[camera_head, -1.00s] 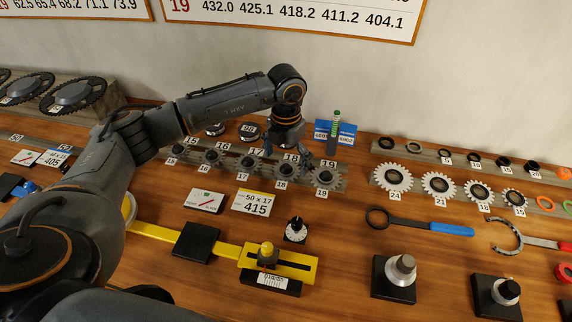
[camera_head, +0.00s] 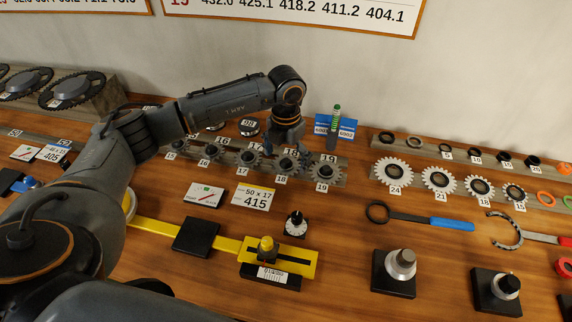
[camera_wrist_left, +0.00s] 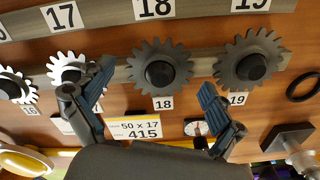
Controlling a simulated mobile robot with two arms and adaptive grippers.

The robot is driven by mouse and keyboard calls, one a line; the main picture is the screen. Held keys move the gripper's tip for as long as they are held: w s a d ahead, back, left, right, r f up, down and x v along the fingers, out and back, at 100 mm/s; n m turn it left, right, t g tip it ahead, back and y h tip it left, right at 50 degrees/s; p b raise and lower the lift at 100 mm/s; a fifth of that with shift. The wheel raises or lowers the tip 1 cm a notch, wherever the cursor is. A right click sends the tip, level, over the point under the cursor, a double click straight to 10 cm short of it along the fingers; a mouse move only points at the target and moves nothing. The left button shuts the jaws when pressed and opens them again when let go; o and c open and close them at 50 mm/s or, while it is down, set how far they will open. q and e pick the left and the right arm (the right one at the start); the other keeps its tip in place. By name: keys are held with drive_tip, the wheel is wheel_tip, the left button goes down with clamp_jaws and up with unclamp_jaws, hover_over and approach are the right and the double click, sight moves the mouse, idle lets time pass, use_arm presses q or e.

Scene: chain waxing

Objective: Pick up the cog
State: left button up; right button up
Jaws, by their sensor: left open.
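A row of dark toothed cogs sits on pegs along a grey rail, with number cards 15 to 19. The cog labelled 18 (camera_head: 288,163) is partly behind my left gripper (camera_head: 284,142) in the head view. In the left wrist view, that cog (camera_wrist_left: 160,69) shows beyond my open, empty left gripper (camera_wrist_left: 155,98), between the lines of its two fingers. The cog labelled 19 (camera_wrist_left: 249,62) is to its right, and it also shows in the head view (camera_head: 325,170). The cog labelled 17 (camera_wrist_left: 74,71) is partly behind the left-hand finger. My right gripper is out of view.
Large light cogs (camera_head: 391,172) stand on a rail to the right. A blue-handled tool (camera_head: 450,224), a yellow gauge (camera_head: 305,262) and black stands (camera_head: 383,280) lie in front. A green-topped marker and blue cards (camera_head: 346,129) stand behind the rail.

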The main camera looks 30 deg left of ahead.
use_arm(q)
drive_tip(key=c, duration=1.3)
drive_tip(key=shift+o, duration=0.2)
drive_tip(key=shift+r, duration=0.1)
